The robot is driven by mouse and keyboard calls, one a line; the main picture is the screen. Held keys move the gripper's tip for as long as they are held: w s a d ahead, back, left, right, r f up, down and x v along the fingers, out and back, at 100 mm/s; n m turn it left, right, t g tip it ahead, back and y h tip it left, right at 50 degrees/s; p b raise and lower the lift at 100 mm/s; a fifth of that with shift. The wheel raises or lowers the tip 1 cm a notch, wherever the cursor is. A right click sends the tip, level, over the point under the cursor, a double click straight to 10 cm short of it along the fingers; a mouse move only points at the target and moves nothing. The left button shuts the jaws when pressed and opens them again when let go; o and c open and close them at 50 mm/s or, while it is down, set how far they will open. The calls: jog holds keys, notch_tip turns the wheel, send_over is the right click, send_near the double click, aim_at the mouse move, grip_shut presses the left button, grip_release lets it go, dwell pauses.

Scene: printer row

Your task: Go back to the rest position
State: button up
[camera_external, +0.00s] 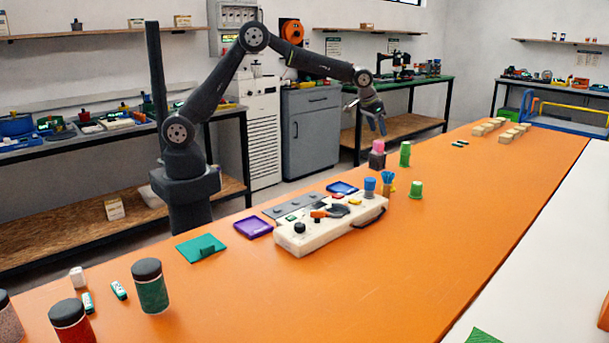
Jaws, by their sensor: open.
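My gripper (375,122) is open and empty. It hangs in the air at the end of my dark grey arm, above the far-left edge of the orange table (420,260). Its fingers point down. Below it on the table stand a dark block with a pink top (377,154) and a green cylinder (405,154), both apart from the gripper. My arm is raised and bent at the elbow, reaching to the right from its base at the table's left side.
A white box with knobs (320,232) stands mid-table near purple (254,227) and blue (342,188) trays. A green cup (416,189) is close by. Dark-lidded jars (150,287) stand at front left. Wooden blocks (490,126) lie at the far end. The table's right half is mostly clear.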

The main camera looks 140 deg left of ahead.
jog(key=w+d+f+n+g, duration=0.15)
jog(key=d+f+n, duration=0.3)
jog(key=d, duration=1.05)
jog(key=s+a+f, duration=0.1)
jog(key=a+f, duration=0.1)
jog(key=a, duration=0.1)
jog(key=s+a+f, duration=0.2)
jog(key=a+f, duration=0.1)
jog(key=a, duration=0.1)
jog(key=s+a+f, duration=0.1)
jog(key=a+f, duration=0.2)
jog(key=a, duration=0.1)
jog(key=shift+s, duration=0.25)
jog(key=shift+o, duration=0.5)
